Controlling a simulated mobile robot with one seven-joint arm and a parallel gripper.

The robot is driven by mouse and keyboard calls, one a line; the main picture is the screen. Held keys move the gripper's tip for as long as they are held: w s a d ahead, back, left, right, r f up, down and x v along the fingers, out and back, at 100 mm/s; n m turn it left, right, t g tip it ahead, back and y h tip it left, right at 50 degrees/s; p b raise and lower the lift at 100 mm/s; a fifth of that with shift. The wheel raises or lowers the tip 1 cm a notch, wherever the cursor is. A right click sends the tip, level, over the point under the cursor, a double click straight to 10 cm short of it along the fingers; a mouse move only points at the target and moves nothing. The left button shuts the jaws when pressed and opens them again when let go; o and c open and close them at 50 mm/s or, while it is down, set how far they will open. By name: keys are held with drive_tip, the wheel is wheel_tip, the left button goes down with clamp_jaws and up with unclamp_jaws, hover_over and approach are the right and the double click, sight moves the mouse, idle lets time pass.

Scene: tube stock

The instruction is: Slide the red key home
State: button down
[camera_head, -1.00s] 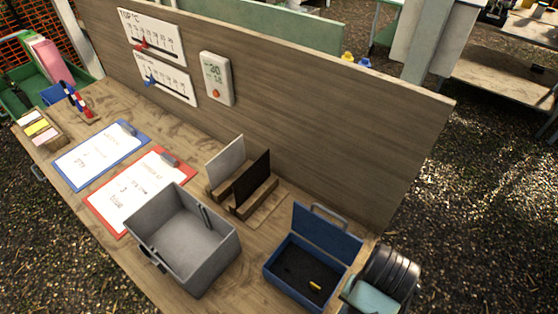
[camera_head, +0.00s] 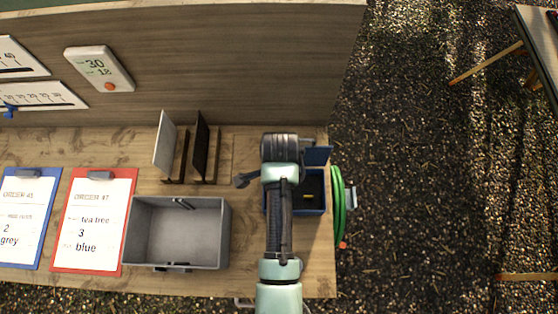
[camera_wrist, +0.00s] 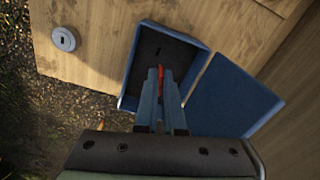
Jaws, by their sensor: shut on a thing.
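My gripper (camera_wrist: 160,82) points down into the open blue box in the wrist view. Its fingers are shut on a thin red piece, the red key (camera_wrist: 160,72), which shows between the fingertips. The blue box (camera_wrist: 131,84) has a dark floor with a small black slot-like mark (camera_wrist: 158,50) just beyond the key. I cannot tell whether the key touches the floor. In the head view my arm covers the left part of the blue box (camera_head: 322,211), and the gripper and key are hidden. A small yellow piece (camera_head: 308,197) shows inside the box.
The box's blue lid (camera_wrist: 238,97) stands open close to my fingers. A grey open bin (camera_head: 226,235) is left of the arm, with a red clipboard (camera_head: 95,220) and a blue clipboard (camera_head: 25,220) beyond. Upright dividers (camera_head: 200,148) stand behind. A green hose (camera_head: 338,205) hangs at the table's right end.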

drive_tip(key=f+m+b, duration=0.1)
drive_tip(key=f+b, duration=0.1)
drive_tip(key=f, duration=0.1)
drive_tip(key=f+m+b, duration=0.2)
drive_tip(key=f+b, duration=0.1)
drive_tip(key=shift+s+a, duration=0.1)
drive_tip(key=shift+s, duration=0.1)
drive_tip(key=shift+r, duration=0.1)
drive_tip(key=shift+r, duration=0.1)
idle(0.9)
drive_tip(key=shift+f, duration=0.25)
drive_tip(key=shift+f+b, duration=0.3)
drive_tip(key=shift+f, duration=0.45)
drive_tip(key=shift+f, duration=0.1)
